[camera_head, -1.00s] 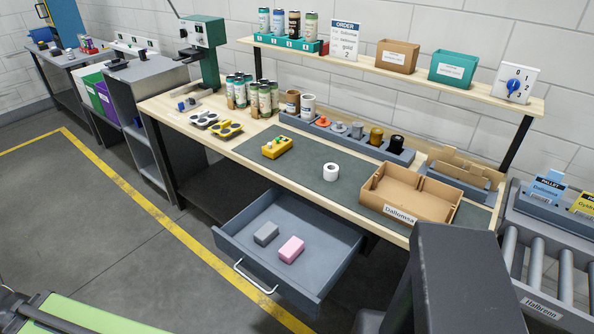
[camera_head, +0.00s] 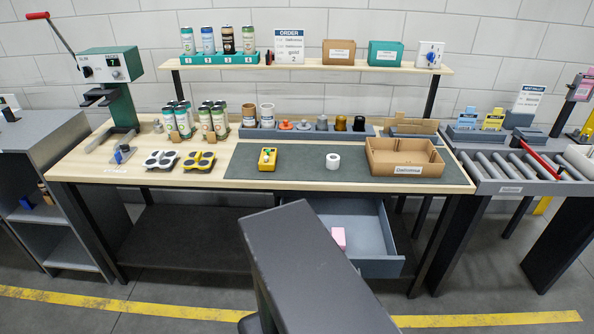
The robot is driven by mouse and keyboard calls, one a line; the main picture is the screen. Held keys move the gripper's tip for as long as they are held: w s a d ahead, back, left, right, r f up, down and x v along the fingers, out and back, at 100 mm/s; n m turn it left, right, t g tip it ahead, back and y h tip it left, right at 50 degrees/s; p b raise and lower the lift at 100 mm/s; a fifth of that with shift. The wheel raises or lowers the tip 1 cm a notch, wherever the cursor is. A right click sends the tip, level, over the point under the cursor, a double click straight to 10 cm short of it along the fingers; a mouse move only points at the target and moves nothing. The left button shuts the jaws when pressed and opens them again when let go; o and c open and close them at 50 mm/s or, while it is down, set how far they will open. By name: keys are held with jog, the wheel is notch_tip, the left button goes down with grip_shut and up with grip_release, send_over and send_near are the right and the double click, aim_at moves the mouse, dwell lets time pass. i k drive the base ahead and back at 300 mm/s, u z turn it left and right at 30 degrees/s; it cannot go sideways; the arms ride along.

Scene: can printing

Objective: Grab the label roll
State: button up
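A small white roll (camera_head: 333,161), which looks like the label roll, stands on the dark grey mat (camera_head: 300,172) on the workbench. It has a dark hole in its top. It is between a yellow device (camera_head: 267,158) and an open cardboard box (camera_head: 408,170). A dark grey link of my arm rises from the bottom middle, in front of the bench. My gripper itself is not in view, so I cannot see whether it is open or shut.
An open drawer (camera_head: 385,267) with a pink block (camera_head: 338,238) juts out below the bench; my arm hides part of it. Cans (camera_head: 215,125) and a grey rack of stamps or spools (camera_head: 355,130) stand behind the mat. A roller conveyor (camera_head: 510,172) is at the right.

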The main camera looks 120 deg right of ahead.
aim_at(332, 161)
jog(key=z, duration=0.3)
jog(key=i, duration=0.25)
jog(key=z, duration=5.2)
jog(key=i, duration=0.15)
jog(key=u, duration=1.5)
jog(key=k, duration=0.1)
jog(key=u, duration=0.8)
jog(key=i, duration=0.95)
